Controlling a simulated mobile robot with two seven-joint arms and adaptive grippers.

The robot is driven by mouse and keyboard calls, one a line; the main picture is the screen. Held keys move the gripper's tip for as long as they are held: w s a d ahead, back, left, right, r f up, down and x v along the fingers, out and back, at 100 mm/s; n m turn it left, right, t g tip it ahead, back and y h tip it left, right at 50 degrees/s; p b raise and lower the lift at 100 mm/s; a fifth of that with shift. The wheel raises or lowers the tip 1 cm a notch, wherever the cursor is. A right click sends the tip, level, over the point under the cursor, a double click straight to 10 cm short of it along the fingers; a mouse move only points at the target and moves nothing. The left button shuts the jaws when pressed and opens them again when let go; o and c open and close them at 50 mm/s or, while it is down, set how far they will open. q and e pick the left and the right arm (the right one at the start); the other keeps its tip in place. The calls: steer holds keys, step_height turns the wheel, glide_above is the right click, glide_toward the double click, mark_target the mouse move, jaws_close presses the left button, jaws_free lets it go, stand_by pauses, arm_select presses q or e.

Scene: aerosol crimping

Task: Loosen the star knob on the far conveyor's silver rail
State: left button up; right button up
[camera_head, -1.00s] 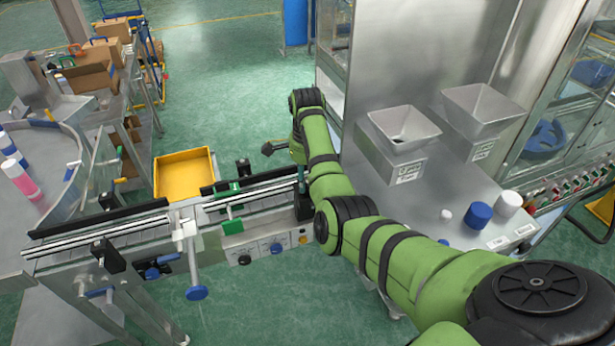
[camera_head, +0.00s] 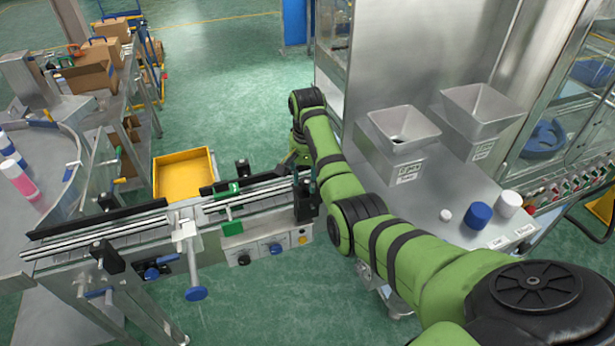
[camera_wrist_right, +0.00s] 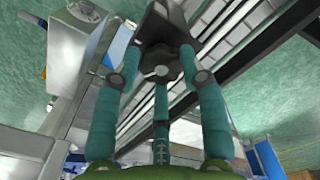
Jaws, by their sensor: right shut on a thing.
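My right arm reaches over the right end of the conveyor in the head view, and its gripper (camera_head: 309,185) is small and partly hidden there beside a black post. In the right wrist view the teal fingers of my right gripper (camera_wrist_right: 161,68) are closed around a black lobed star knob (camera_wrist_right: 160,72) with a grey centre. The silver rail (camera_head: 110,231) runs along the conveyor (camera_head: 150,234) in the head view. The rail's right end is partly covered by my arm. My left gripper is out of view.
A yellow bin (camera_head: 184,177) stands behind the conveyor. A control panel with knobs (camera_head: 262,249) is on its front, and a blue handwheel (camera_head: 196,293) hangs lower left. A steel machine with two hoppers (camera_head: 403,128) stands right of my arm.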

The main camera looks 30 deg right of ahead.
steer(key=n, duration=0.7)
steer(key=shift+s+a+f, duration=0.1)
steer(key=shift+s+f, duration=0.15)
steer(key=shift+f, duration=0.1)
stand_by(0.4)
steer(key=o, duration=1.1)
steer(key=shift+r, duration=0.2)
steer(key=shift+w, duration=0.1)
